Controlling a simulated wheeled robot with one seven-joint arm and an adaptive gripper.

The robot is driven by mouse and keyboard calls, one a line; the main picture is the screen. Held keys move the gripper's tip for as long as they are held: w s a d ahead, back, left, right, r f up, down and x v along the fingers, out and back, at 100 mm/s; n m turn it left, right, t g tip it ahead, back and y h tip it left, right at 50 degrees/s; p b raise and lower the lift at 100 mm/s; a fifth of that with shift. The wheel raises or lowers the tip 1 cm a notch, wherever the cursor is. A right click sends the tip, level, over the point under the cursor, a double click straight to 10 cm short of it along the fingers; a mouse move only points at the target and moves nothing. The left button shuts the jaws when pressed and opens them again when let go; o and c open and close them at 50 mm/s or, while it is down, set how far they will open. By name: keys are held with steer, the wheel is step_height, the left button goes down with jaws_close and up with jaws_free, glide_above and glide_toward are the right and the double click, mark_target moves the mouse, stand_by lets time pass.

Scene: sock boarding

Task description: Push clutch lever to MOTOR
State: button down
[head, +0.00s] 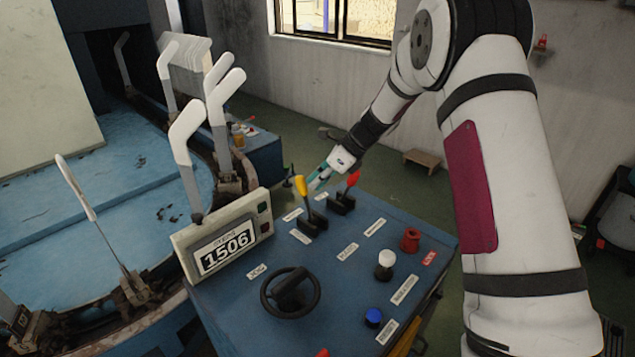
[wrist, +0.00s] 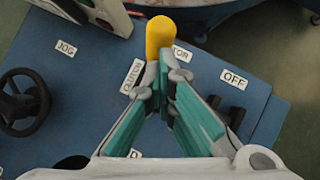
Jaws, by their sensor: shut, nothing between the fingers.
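The clutch lever is a black lever with a yellow knob (head: 301,186), standing in a black base (head: 313,224) on the blue control panel (head: 220,300). In the wrist view its yellow knob (wrist: 160,33) is just beyond my fingertips. My gripper (head: 312,186), with teal fingers, is shut and empty right beside the knob. In the wrist view the fingertips (wrist: 164,60) meet at the knob's near edge; I cannot tell whether they touch it. The CLUTCH label (wrist: 132,77) is left of the fingers. The MOTOR label (wrist: 182,55) is partly hidden behind the knob and fingers.
A red-knobbed lever (head: 352,179) stands close to the right of the yellow one. A handwheel (head: 290,293), a counter reading 1506 (head: 227,250), and white, blue and red buttons share the panel. White sock boards (head: 186,130) stand on the machine at left.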

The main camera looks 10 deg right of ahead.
steer(key=v, duration=1.3)
steer(key=shift+d+f+p, duration=0.2)
steer(key=shift+d+p, duration=0.15)
steer(key=shift+d, duration=0.05)
steer(key=shift+w, duration=0.15)
